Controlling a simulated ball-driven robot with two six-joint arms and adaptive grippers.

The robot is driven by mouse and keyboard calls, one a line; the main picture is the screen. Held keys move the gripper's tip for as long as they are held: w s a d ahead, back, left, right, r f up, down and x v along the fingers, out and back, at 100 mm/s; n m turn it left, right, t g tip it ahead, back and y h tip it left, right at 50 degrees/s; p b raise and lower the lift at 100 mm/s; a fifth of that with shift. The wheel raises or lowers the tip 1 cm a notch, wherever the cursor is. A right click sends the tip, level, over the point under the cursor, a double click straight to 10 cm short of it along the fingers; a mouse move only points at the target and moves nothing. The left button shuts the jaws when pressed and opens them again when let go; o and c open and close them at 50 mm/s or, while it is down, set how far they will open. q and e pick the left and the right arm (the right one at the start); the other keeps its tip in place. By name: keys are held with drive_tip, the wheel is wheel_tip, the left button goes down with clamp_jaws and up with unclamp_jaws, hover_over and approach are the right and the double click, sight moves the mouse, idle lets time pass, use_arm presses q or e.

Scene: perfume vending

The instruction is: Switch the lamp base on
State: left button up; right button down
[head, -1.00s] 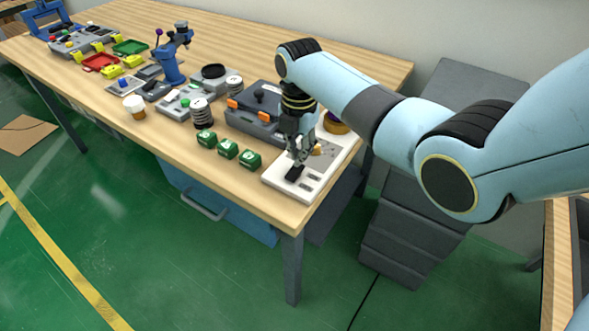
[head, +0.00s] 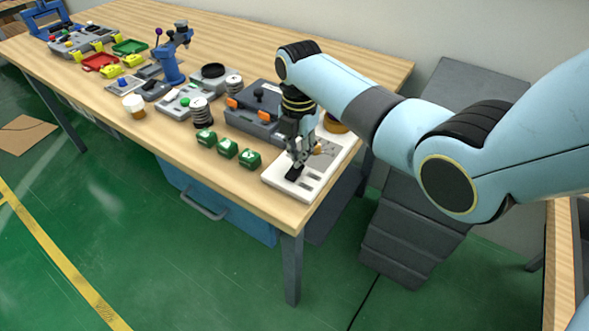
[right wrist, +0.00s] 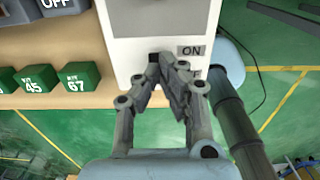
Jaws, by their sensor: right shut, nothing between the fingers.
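The lamp base (head: 318,188) is a flat white panel with a grey area, at the right front corner of the table. In the right wrist view the white panel (right wrist: 130,45) carries an ON label (right wrist: 191,51) and a small black switch (right wrist: 153,58) to the label's left. A second label below ON is mostly hidden by the fingers. My right gripper (head: 293,172) is shut and empty, pointing down at the panel. In the right wrist view its fingertips (right wrist: 167,62) are right beside the black switch; I cannot tell whether they touch it. My left gripper is out of view.
Several green numbered blocks (head: 227,149) stand left of the panel. A grey case (head: 254,115) with orange latches stands behind them. More devices and trays fill the table's left part. The table's front edge is close to the panel.

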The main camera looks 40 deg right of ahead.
drive_tip(key=shift+s+f+b, duration=0.1)
drive_tip(key=shift+f+b, duration=0.5)
drive_tip(key=shift+f, duration=0.35)
idle(0.3)
drive_tip(key=shift+r+p, duration=0.85)
drive_tip(key=shift+p, duration=0.1)
wheel_tip(320, 180, up, 6)
drive_tip(key=p, duration=0.6)
drive_tip(key=shift+f, duration=0.2)
drive_tip(key=shift+f, duration=0.15)
